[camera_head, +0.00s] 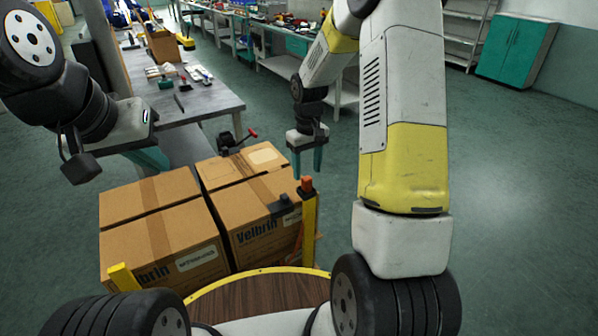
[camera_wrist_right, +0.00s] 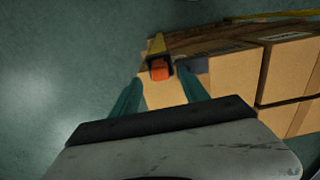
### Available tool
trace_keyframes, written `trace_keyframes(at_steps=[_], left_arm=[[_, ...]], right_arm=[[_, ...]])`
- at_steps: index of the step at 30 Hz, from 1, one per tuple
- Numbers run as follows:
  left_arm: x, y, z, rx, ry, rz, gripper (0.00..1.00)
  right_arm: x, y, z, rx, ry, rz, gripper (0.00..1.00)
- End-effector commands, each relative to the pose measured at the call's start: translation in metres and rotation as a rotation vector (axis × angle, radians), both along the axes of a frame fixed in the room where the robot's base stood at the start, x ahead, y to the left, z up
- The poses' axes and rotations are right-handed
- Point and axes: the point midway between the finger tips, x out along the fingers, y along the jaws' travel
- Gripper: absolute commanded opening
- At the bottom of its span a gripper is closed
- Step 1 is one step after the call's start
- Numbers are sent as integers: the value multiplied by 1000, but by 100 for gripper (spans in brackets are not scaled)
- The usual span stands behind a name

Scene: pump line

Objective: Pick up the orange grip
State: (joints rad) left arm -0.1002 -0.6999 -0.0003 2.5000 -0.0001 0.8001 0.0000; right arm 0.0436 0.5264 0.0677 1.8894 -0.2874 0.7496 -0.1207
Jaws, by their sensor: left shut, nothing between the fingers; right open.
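The orange grip (camera_head: 307,184) sits on top of a yellow post beside the right-hand cardboard box. In the right wrist view the orange grip (camera_wrist_right: 160,70) lies ahead of and between the teal fingers. My right gripper (camera_head: 307,164) is open, points down and is just above and behind the grip in the head picture. The fingers do not appear to touch it. My left gripper (camera_head: 154,160) is shut and empty, above the left boxes.
Cardboard boxes (camera_head: 160,240) stand on a wooden deck with a yellow rim (camera_head: 240,273). A dark clamp with a red-tipped handle (camera_head: 238,139) is behind them. A grey table (camera_head: 205,100) with tools is further back. Open floor lies to the right.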

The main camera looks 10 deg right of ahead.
Motion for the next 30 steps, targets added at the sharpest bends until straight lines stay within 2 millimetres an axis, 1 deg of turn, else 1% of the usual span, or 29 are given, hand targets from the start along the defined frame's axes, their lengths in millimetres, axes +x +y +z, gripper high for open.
trace_keyframes(at_steps=[6,9,12,17,18,20,24,26,30], left_arm=[[0,0,0,0,0,0,0],[0,0,0,0,0,0,0],[0,0,0,0,0,0,0],[0,0,0,0,0,0,0],[0,0,0,0,0,0,0],[0,0,0,0,0,0,0],[0,0,0,0,0,0,0],[0,0,0,0,0,0,0],[0,0,0,0,0,0,0]], right_arm=[[0,0,-34,0,3,1,53],[0,0,-44,0,2,0,53],[1,0,-48,0,0,-1,53],[1,0,-48,0,-1,-1,53],[1,0,-48,0,-1,-1,51],[1,0,-48,0,-1,-1,39],[1,0,-47,0,-1,-1,12],[1,0,-47,0,-1,-1,0],[1,0,-47,0,-1,-1,0]])
